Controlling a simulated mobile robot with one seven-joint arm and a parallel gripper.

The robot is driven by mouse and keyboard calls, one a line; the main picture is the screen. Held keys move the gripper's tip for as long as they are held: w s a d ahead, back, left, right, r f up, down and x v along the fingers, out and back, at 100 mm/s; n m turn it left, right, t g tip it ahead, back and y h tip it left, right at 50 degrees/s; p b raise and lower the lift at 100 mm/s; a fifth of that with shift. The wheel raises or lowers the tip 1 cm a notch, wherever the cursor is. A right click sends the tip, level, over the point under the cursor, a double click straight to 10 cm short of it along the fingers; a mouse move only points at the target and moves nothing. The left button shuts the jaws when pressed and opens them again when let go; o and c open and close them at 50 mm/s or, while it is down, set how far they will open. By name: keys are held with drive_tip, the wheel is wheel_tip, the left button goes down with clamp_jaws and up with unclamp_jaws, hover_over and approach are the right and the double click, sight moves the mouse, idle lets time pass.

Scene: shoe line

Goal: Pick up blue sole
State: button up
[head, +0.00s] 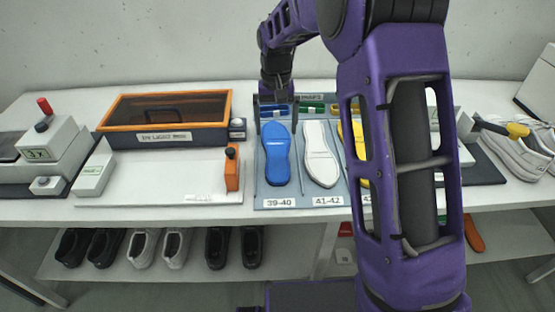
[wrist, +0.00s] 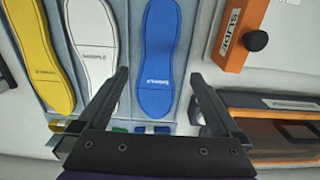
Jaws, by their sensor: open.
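The blue sole (head: 276,154) lies flat in the leftmost slot of the grey tray (head: 262,198), above the label 39-40. It also shows in the wrist view (wrist: 158,60), upper middle, with its heel end towards my gripper. My gripper (wrist: 155,80) is open and empty, its two fingers apart to either side of the blue sole's heel end in the picture. In the head view my gripper (head: 277,104) is at the back end of the blue sole's slot. I cannot tell its exact height above the tray.
A white sole (head: 320,154) and a yellow sole (head: 359,150) lie in the neighbouring slots. Sneakers (head: 515,150) stand at the right. My arm hides part of the table.

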sight(277, 157)
drive_tip(key=f, duration=1)
drive_tip(key=shift+d+f, duration=0.2)
drive_tip(key=shift+f, duration=0.05)
drive_tip(key=shift+w+r, duration=0.1)
drive_tip(key=c, duration=1.4)
